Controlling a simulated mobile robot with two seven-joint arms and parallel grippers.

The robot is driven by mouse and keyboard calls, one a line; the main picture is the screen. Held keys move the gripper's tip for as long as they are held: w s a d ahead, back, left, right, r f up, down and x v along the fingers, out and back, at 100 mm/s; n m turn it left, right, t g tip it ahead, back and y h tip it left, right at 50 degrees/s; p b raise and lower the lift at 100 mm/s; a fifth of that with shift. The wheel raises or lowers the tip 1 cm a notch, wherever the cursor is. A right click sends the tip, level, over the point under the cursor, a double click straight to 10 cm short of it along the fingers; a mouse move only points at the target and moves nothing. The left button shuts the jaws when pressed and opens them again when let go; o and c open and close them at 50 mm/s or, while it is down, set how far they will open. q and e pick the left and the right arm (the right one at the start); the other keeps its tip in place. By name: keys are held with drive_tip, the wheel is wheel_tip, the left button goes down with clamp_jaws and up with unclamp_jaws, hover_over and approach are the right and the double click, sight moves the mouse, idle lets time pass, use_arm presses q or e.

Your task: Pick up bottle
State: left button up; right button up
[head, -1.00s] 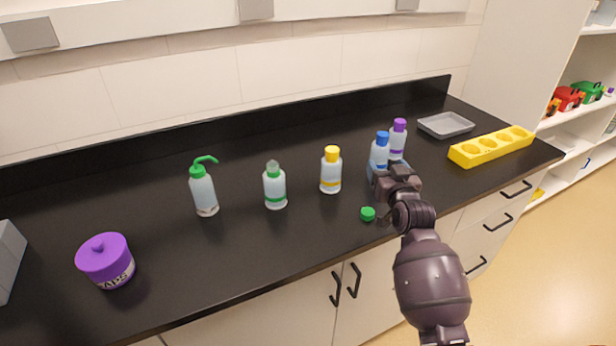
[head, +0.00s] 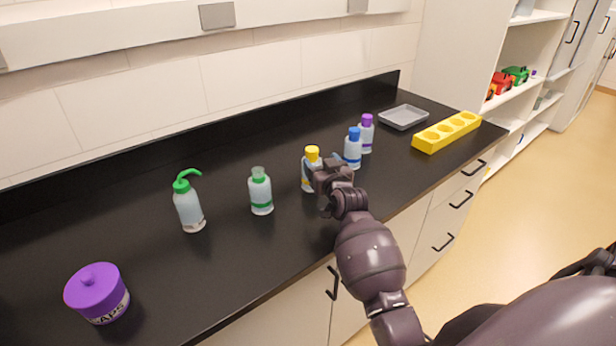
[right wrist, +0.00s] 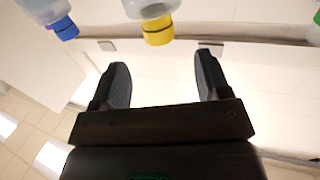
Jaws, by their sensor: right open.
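Several bottles stand upright on the black counter. The yellow-capped bottle (head: 307,173) is partly hidden behind my right gripper (head: 324,174). The blue-capped bottle (head: 353,150) and purple-capped bottle (head: 367,136) stand to its right. In the right wrist view my right gripper (right wrist: 163,68) is open and empty. The yellow-capped bottle (right wrist: 157,24) lies beyond the fingertips, roughly in line with the gap. The blue-capped bottle (right wrist: 52,18) is to the left there. My left gripper is out of view.
A purple lidded jar (head: 97,293) stands at the front left of the counter (head: 150,270). A grey tray (head: 403,117) and a yellow rack with holes (head: 447,132) are at the right end. A wall backs the counter; its front left stretch is mostly clear.

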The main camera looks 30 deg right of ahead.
sight(310, 147)
drive_tip(key=shift+x, duration=4.65)
drive_tip(key=shift+d+f, duration=0.1)
drive_tip(key=shift+c, duration=0.3)
drive_tip(key=c, duration=1.2)
clamp_jaws()
